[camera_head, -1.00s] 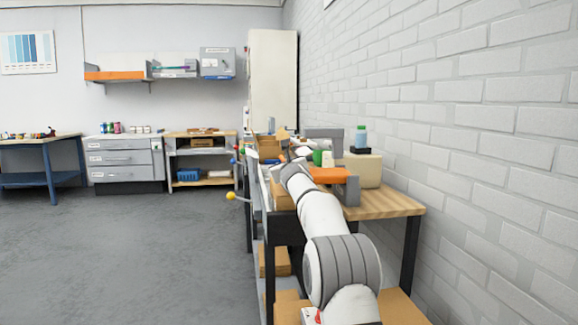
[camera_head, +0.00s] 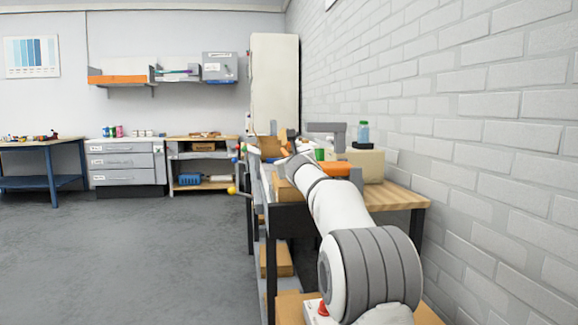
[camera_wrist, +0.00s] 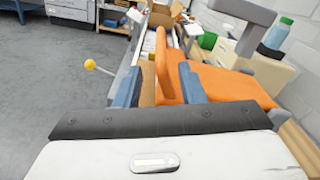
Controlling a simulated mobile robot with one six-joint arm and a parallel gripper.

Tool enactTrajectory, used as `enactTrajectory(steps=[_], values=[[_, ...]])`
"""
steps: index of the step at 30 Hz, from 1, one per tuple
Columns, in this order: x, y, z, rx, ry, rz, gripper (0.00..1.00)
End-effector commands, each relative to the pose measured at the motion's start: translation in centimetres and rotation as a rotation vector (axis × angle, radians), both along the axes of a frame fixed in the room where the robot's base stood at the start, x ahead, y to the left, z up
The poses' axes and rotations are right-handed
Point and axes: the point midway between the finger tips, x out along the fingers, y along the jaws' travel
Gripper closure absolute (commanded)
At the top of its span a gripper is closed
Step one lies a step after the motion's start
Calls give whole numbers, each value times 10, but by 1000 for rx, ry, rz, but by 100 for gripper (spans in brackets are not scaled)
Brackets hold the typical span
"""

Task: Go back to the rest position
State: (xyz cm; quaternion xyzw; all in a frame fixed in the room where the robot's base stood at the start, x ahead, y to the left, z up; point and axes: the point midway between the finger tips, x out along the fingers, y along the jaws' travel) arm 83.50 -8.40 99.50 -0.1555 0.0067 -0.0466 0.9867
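My gripper (camera_wrist: 158,86) shows in the wrist view with its two blue fingers spread apart. A narrow upright orange piece (camera_wrist: 164,70) shows between the fingers, nearer the right one. I see no grip on it, and its distance from the fingers is unclear. A broad flat orange surface (camera_wrist: 230,86) lies just right of the right finger. In the head view my arm reaches forward along the workbench (camera_head: 397,203). The gripper's tips are not clear there. An orange piece (camera_head: 336,170) shows beside the arm's far end.
A beige block (camera_head: 367,165) and a bottle (camera_head: 363,132) stand on the bench near the brick wall. A yellow ball-ended lever (camera_wrist: 90,64) sticks out on the bench's left side. A tall cabinet (camera_head: 274,85) stands behind. The grey floor (camera_head: 130,255) on the left is clear.

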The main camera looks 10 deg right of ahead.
Motion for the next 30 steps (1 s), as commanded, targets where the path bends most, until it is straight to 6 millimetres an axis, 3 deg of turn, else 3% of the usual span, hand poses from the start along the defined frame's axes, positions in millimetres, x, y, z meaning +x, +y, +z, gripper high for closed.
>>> enactTrajectory(steps=[11,16,23,30], values=[[-3,-1,1,2,0,-1,64],[-16,-1,17,131,25,-24,64],[-78,0,45,690,124,-168,64],[-166,9,53,1315,190,-438,64]])
